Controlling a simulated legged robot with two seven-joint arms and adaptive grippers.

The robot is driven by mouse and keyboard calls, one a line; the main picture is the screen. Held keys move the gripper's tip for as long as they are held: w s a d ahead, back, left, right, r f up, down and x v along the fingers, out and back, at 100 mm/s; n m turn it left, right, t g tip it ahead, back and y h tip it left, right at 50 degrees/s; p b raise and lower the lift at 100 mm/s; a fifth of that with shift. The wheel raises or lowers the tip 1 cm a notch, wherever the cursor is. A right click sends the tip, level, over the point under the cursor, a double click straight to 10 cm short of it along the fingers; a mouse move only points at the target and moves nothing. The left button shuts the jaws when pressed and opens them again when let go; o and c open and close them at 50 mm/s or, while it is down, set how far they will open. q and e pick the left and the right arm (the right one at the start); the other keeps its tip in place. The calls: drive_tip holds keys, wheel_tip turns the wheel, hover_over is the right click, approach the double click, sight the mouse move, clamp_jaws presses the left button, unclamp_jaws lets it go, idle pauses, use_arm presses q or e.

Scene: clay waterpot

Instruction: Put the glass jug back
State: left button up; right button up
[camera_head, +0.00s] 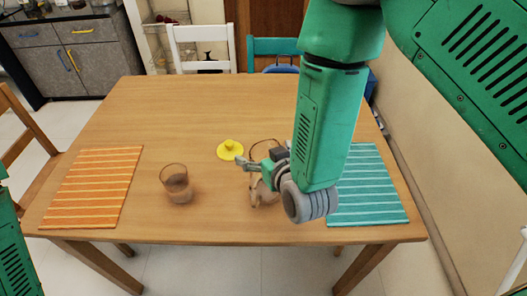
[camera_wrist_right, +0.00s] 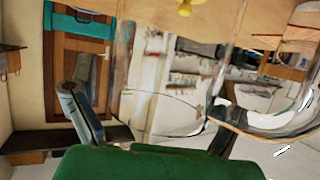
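The clear glass jug (camera_head: 264,194) stands on the table just left of the teal mat, partly hidden behind my right gripper and forearm. My right gripper (camera_head: 250,172) is at the jug, with its fingers apart. In the right wrist view, the fingers (camera_wrist_right: 155,110) are spread wide and the jug's transparent wall (camera_wrist_right: 175,80) shows between and beyond them; a rounded glass part lies by the right finger. I see a gap between the left finger and the glass. My left gripper is out of view; only green parts of my left arm show at the left edge.
An orange striped mat (camera_head: 92,187) is at the left, a teal striped mat (camera_head: 366,190) at the right. The table's back half (camera_head: 190,105) is clear.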

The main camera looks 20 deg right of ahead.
drive_tip(key=shift+r, duration=0.1)
drive_tip(key=p+v, duration=0.2)
drive_tip(key=v, duration=1)
drive_tip(key=s+d+f+g, duration=0.1)
drive_tip(key=f, duration=0.2)
drive_tip(key=s+d+f+g, duration=0.2)
drive_tip(key=f, duration=0.1)
drive_tip(key=s+d+f+g, duration=0.1)
drive_tip(key=f, duration=0.3)
drive_tip(key=shift+s+d+g+h, duration=0.2)
drive_tip(key=shift+d+g+h, duration=0.1)
drive_tip(key=shift+g, duration=0.1)
drive_tip(key=s+d+f+g, duration=0.4)
drive_tip(key=s, duration=0.3)
drive_tip(key=s+d+f+g, duration=0.4)
drive_tip(key=s+f, duration=0.1)
drive_tip(key=s, duration=0.2)
drive_tip(key=shift+d+f+m+h, duration=0.3)
drive_tip(key=shift+d+h, duration=0.05)
drive_tip(key=shift+h, duration=0.05)
